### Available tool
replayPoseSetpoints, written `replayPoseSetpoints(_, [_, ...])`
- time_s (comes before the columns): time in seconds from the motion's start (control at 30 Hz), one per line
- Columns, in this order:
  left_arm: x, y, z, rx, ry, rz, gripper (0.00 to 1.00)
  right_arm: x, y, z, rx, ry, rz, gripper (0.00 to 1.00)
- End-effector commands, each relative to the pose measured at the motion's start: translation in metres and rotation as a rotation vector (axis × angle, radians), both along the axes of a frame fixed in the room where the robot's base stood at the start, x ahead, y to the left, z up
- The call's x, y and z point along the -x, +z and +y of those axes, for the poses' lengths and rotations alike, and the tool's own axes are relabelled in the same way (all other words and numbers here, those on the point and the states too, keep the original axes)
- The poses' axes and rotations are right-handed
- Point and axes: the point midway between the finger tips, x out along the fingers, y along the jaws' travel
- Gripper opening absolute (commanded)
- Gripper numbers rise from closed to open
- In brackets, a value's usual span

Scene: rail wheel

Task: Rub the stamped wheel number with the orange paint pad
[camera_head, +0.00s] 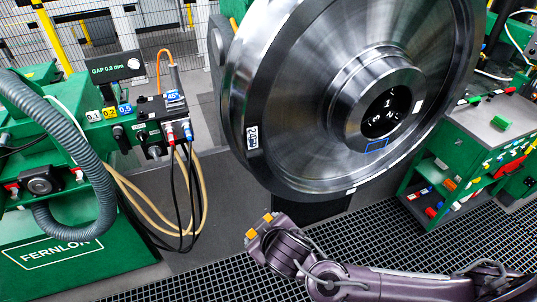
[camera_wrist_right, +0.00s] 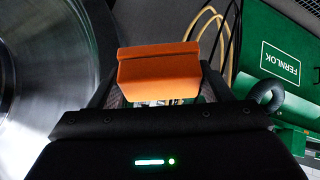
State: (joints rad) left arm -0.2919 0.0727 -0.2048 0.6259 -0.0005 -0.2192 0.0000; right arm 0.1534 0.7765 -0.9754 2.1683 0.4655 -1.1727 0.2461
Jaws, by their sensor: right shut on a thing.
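The large steel wheel (camera_head: 310,95) stands upright in the upper middle of the head view. A pale plate with dark digits starting "24" (camera_head: 252,137) is on its left rim; I cannot tell whether this is the stamped number. My right gripper (camera_head: 259,227) is below the wheel's lower left rim, apart from it. It is shut on the orange paint pad (camera_wrist_right: 158,72), which fills the space between the fingers in the right wrist view. In the head view only small orange-yellow bits show at the gripper. My left gripper is not in view.
White digits (camera_head: 388,108) show in the dark hub bore, with a blue outlined rectangle (camera_head: 377,144) below. A green machine with a thick grey hose (camera_head: 75,140) and hanging cables stands left. A green tool cart (camera_head: 470,150) stands right. Dark floor grating (camera_head: 345,240) lies below.

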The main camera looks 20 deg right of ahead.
Motion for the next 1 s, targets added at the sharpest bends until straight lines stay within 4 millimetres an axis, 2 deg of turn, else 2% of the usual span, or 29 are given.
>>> replayPoseSetpoints(0.2, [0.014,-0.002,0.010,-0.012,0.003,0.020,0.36,-0.014,0.008,0.005,0.029,0.069,-0.095,0.54])
replayPoseSetpoints(0.57, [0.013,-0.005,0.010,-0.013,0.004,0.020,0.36,-0.046,0.034,0.006,0.093,0.240,-0.354,0.54])
replayPoseSetpoints(0.77, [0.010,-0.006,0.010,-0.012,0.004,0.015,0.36,-0.071,0.060,0.000,0.125,0.359,-0.584,0.54])
replayPoseSetpoints(1.0, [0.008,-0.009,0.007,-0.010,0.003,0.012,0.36,-0.096,0.110,-0.023,0.148,0.430,-0.918,0.54])
